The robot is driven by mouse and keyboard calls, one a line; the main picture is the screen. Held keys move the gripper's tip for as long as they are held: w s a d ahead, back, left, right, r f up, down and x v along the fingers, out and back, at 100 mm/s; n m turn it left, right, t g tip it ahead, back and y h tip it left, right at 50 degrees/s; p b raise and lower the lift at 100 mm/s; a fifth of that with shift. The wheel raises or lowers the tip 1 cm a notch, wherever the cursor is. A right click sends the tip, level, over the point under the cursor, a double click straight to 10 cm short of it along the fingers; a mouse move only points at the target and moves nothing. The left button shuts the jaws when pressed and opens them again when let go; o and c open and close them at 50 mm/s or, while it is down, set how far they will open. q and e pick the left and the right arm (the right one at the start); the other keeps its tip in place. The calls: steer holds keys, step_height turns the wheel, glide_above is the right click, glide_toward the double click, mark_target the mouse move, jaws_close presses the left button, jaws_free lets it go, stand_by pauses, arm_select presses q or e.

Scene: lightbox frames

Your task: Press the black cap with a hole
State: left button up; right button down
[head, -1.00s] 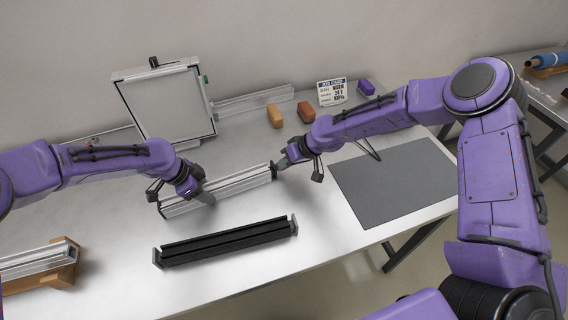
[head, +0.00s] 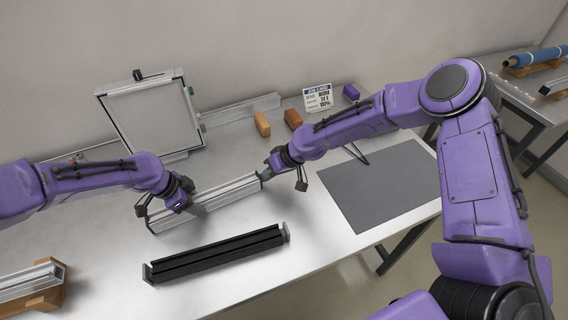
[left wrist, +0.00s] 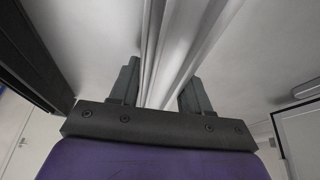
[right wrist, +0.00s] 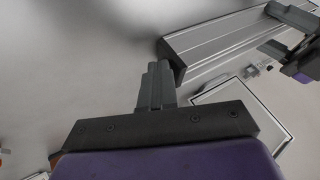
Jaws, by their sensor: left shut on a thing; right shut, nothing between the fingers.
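A silver slotted profile (head: 225,192) lies lengthwise on the table, with a black cap (head: 264,176) at its right end. My left gripper (head: 184,206) is shut on the profile near its left part. In the left wrist view the profile (left wrist: 172,45) runs between the two fingers. My right gripper (head: 268,168) is shut and empty, its tips right at the capped end. In the right wrist view its closed fingers (right wrist: 157,78) show close beside the dark cap (right wrist: 170,62); I cannot tell whether they touch. The cap's hole is not visible.
A black rail (head: 215,255) lies in front of the profile. A framed panel (head: 152,112) stands at the back left. Orange (head: 262,124) and brown (head: 293,119) blocks and a job card (head: 318,97) are at the back.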

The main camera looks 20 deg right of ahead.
steer(key=d, duration=0.2)
steer(key=d+r, duration=0.1)
steer(key=shift+w+d, duration=0.1)
steer(key=shift+d, duration=0.3)
arm_select(q)
steer(key=shift+a, duration=0.1)
arm_select(e)
steer(key=v, duration=0.9)
steer(key=shift+d+f, duration=0.1)
arm_select(q)
steer(key=o, duration=1.3)
